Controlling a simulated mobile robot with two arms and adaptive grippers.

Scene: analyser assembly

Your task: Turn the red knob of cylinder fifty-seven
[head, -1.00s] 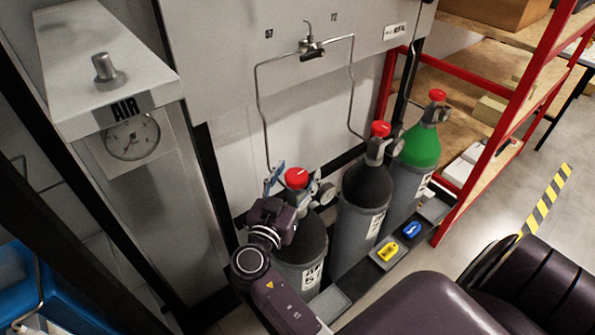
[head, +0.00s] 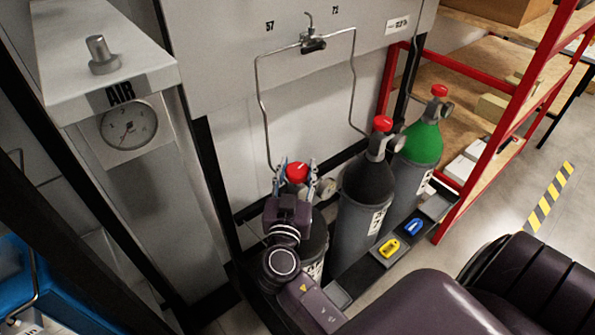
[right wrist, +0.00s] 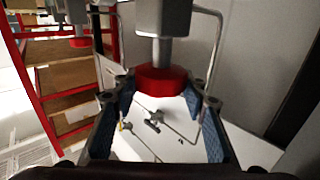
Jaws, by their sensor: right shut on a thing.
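The red knob (head: 297,171) tops the leftmost grey cylinder (head: 316,245), below the panel mark 57. My right gripper (head: 296,175) has its blue-padded fingers on either side of this knob and is shut on it. In the right wrist view the red knob (right wrist: 162,79) sits between the fingertips of my right gripper (right wrist: 164,92). My right wrist hides much of the cylinder's body and part of its label. My left gripper is not in view.
A dark-topped cylinder (head: 364,205) with a red knob stands close to the right, then a green-topped one (head: 417,150). A bent pipe (head: 261,100) rises behind the knob. The AIR gauge cabinet (head: 150,165) stands left, a red-framed shelf (head: 480,150) right.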

